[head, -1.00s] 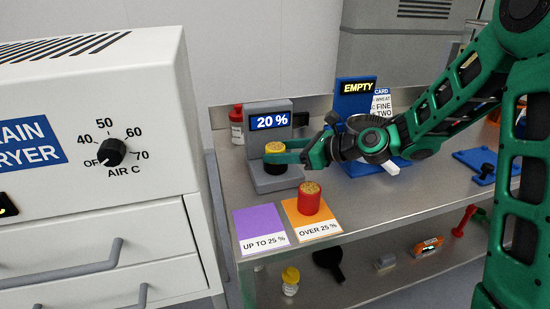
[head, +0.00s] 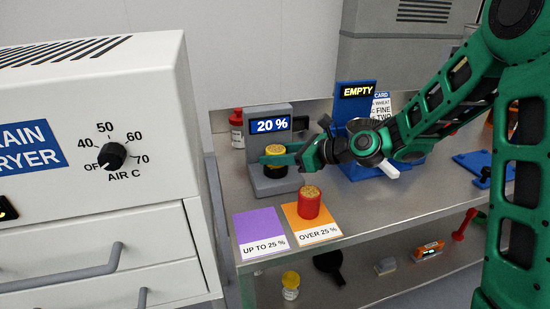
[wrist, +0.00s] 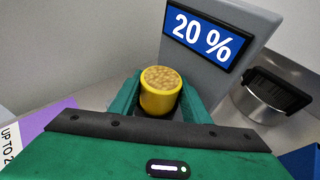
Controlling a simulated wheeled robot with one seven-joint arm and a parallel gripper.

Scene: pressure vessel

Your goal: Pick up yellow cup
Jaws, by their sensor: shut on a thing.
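The yellow cup (head: 275,150) is full of grain and stands upright on the grey meter (head: 270,185), whose display reads 20 %. In the wrist view the cup (wrist: 160,98) sits between the green fingers. My gripper (head: 277,159) comes in from the right and is shut on the cup. In the head view a green finger crosses the cup's front, and a dark part shows below it. I cannot tell whether the cup is lifted off the meter.
A red cup (head: 309,205) of grain stands on the orange OVER 25 % mat (head: 318,232). The purple UP TO 25 % mat (head: 258,226) beside it is bare. A red-capped bottle (head: 237,130) stands left of the meter. A blue device (head: 352,103) reads EMPTY.

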